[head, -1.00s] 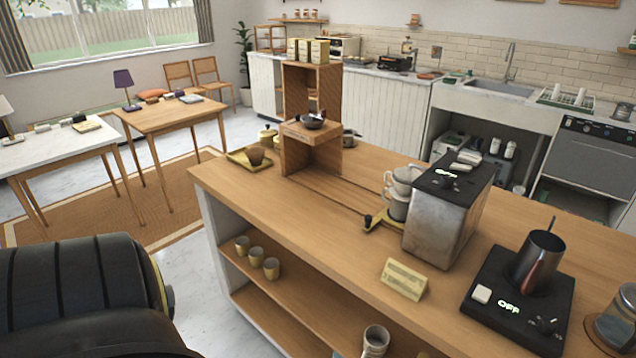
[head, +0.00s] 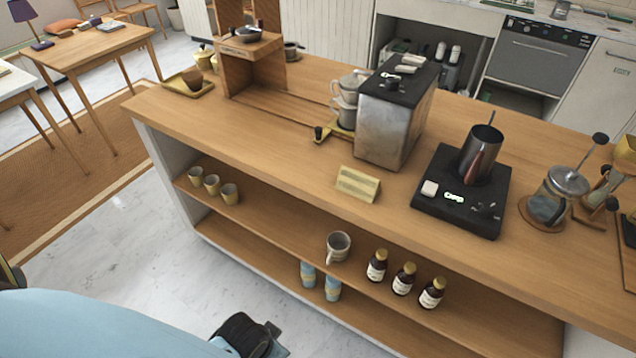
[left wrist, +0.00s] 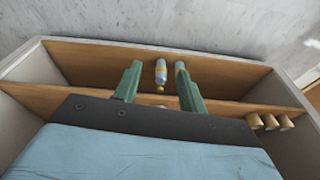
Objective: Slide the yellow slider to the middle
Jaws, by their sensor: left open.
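The yellow slider (head: 342,132) is a flat piece with a black knob (head: 320,134), on the counter beside the metal coffee machine (head: 397,112). It sits at the right end of a long groove (head: 285,115) that runs left to the wooden stand. My right gripper is not in view.
A yellow sign (head: 358,184) stands near the counter's front edge. A black scale (head: 440,218) with a metal pitcher (head: 481,153) is to the right. The wooden stand (head: 232,75) is at the left end. Cups and bottles (head: 403,280) fill the open shelves below.

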